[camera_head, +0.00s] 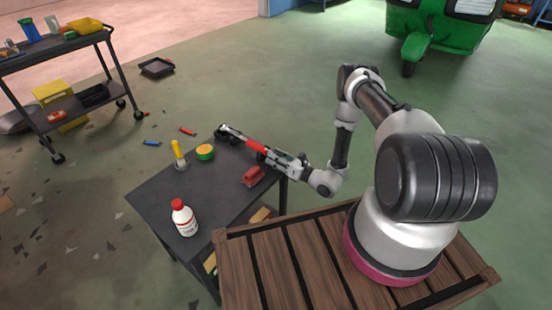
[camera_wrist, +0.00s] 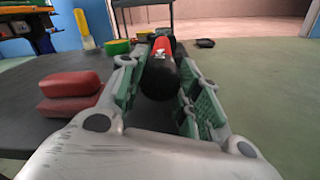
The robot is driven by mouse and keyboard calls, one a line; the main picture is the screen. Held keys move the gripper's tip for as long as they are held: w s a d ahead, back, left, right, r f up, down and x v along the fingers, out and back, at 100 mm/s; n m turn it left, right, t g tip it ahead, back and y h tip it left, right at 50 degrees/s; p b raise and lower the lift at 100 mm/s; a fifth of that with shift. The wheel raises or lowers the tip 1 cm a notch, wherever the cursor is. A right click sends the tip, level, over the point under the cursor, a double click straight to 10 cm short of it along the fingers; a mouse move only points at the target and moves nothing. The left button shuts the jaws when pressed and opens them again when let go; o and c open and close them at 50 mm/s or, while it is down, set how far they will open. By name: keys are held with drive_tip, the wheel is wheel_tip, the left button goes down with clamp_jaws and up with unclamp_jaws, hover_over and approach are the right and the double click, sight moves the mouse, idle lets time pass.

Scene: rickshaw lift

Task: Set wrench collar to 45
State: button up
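The wrench (camera_head: 256,146) has a red section and dark ends, and lies along the far right part of the dark table, its head towards the far edge. My gripper (camera_head: 280,159) reaches in from the right at its near end. In the wrist view, the wrench's black handle end (camera_wrist: 160,76) sits between the green finger pads of my gripper (camera_wrist: 163,82), which appear to touch it on both sides. My gripper looks shut on this handle. The collar's scale and setting are too small to read.
The dark table (camera_head: 152,195) also holds a red block-like item (camera_head: 253,176), a green-yellow roll (camera_head: 205,152), a yellow-handled tool (camera_head: 177,153) and a red-capped bottle (camera_head: 184,219). A wooden slatted bed (camera_head: 275,265) adjoins it. A cart (camera_head: 70,104) stands back left.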

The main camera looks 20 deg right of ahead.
drive_tip(key=shift+n, duration=0.3)
drive_tip(key=n, duration=0.5)
drive_tip(key=shift+n, duration=0.3)
drive_tip(key=n, duration=0.5)
drive_tip(key=shift+d, duration=0.1)
drive_tip(key=shift+n, duration=0.3)
drive_tip(key=o, duration=1.1)
drive_tip(key=shift+c, duration=0.2)
